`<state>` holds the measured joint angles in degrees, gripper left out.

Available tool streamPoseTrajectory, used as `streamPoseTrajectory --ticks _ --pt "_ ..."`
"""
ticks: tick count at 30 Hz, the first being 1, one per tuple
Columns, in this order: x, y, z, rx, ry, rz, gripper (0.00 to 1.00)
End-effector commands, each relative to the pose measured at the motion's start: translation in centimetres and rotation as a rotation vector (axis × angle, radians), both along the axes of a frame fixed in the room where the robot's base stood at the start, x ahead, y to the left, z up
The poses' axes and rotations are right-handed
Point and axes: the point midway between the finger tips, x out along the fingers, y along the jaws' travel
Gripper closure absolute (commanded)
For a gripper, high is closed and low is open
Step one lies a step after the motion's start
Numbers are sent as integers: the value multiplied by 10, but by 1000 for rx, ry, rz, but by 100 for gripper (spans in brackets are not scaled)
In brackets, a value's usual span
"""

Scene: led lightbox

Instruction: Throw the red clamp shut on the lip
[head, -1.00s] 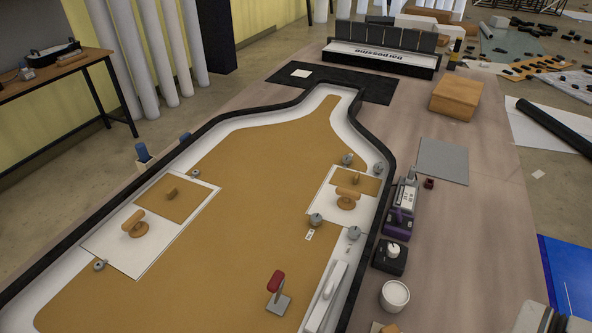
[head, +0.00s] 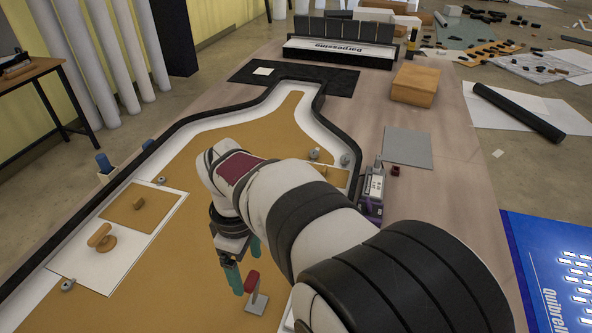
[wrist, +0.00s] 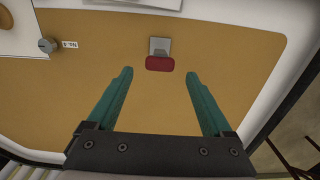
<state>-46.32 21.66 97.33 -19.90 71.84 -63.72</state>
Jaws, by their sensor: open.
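The red clamp (head: 252,281) has a red grip on a grey metal base and stands on the brown panel of the bottle-shaped lightbox. In the head view its grip sticks up above the base. The wrist view shows the red grip (wrist: 159,64) just beyond and between the fingertips, with grey metal behind it. My gripper (head: 245,264) is open and empty, with teal fingers pointing down by the clamp. In the wrist view my gripper (wrist: 158,73) spans wider than the grip, with no contact visible. I cannot pick out which edge is the lip.
The lightbox has a raised black rim (head: 168,143). A white panel with a wooden knob (head: 101,238) lies at left, and small grey knobs (head: 67,284) dot the box. A purple device (head: 372,195) stands right of the rim. My arm hides much of the right side.

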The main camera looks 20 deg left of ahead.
Motion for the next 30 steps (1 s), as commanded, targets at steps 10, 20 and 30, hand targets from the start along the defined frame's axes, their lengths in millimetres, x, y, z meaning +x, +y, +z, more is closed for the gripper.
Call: streamPoseTrajectory --ticks 10,20,30 --pt "0 0 -33 2 -1 -2 15" --pt "0 0 -33 2 -1 -2 40" --pt "0 0 -33 2 -1 -2 100"
